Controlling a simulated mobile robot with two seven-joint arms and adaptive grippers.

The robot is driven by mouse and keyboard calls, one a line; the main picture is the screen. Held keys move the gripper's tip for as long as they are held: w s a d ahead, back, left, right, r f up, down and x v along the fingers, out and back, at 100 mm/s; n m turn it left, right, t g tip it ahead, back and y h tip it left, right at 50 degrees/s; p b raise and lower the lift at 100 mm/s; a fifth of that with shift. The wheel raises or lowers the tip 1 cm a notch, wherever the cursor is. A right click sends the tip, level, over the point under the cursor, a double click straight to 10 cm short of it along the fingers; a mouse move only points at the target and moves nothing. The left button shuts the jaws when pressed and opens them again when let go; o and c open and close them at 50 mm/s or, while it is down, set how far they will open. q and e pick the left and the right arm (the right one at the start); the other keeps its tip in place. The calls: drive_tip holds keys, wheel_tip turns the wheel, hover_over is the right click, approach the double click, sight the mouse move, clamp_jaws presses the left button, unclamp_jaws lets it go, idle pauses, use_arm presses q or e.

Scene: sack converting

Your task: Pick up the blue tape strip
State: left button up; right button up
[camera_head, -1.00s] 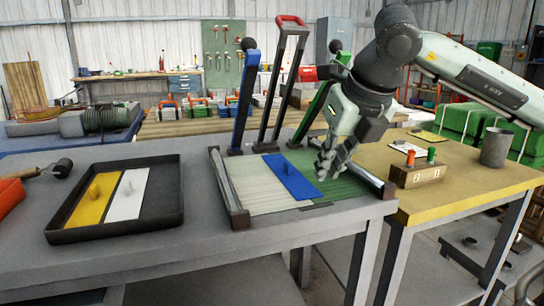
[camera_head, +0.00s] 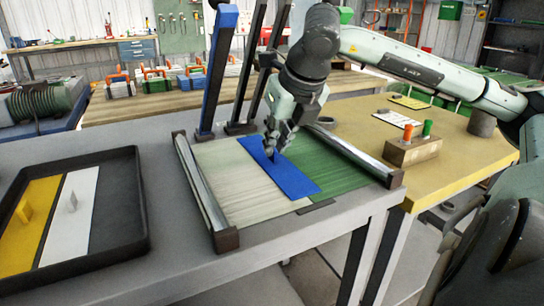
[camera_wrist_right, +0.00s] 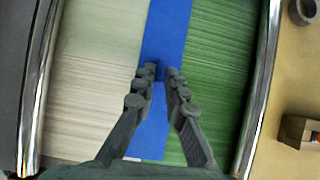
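The blue tape strip (camera_head: 292,180) lies flat along the seam between a pale woven panel (camera_head: 234,185) and a green woven panel (camera_head: 330,172). A small upright blue tab rises from its middle. My right gripper (camera_head: 272,150) is over the strip at this tab, pointing down. In the right wrist view the fingers (camera_wrist_right: 161,76) stand on either side of the tab with a narrow gap, so it appears open. The strip (camera_wrist_right: 168,28) runs beneath them. Contact with the tab cannot be made out. My left gripper is not in view.
A black tray (camera_head: 141,205) at left holds a yellow strip (camera_head: 28,222) and a white strip (camera_head: 72,213). Metal rails (camera_head: 203,190) flank the panels. Upright blue (camera_head: 218,70) and black posts stand behind. A wooden block (camera_head: 412,152) with coloured pegs sits on the yellow table at right.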

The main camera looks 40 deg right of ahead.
drive_tip(key=shift+x, duration=0.95)
clamp_jaws()
